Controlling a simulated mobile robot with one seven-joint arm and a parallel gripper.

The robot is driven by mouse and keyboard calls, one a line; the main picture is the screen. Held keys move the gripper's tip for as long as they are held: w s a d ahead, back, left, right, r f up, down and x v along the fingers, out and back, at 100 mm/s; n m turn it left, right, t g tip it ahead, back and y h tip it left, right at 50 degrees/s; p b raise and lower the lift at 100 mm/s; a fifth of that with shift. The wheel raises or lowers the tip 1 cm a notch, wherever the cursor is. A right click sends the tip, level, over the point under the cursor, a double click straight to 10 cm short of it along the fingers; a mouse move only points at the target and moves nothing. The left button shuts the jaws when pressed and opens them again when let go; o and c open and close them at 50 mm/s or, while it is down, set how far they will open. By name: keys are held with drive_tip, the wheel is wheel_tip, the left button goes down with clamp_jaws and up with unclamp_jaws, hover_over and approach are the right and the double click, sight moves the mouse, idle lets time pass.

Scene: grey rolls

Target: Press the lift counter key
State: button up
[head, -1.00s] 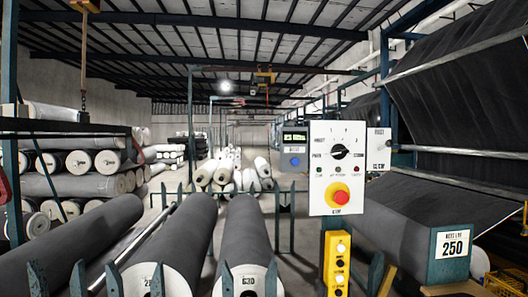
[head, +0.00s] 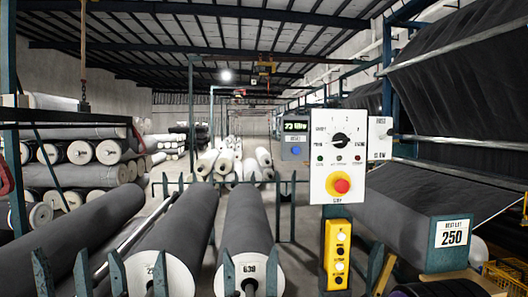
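A grey counter box (head: 291,141) stands behind the left edge of a white control panel. It has a lit green display (head: 295,127), whose text is too small to read surely, and a round blue key (head: 295,150) below it. The white panel (head: 318,185) carries a black rotary knob (head: 340,141), small lamps and a red button (head: 342,185) on a yellow ring. A yellow box (head: 338,254) with round buttons hangs below the panel. I cannot tell for sure which key is the lift counter's. My gripper is not in view.
Large grey rolls (head: 165,240) lie on stands with upright posts in front and to the left. A dark fabric machine fills the right, with a "250" sign (head: 452,232) on its blue-grey box. More rolls (head: 90,175) are stacked at left. A floor aisle runs behind the rolls.

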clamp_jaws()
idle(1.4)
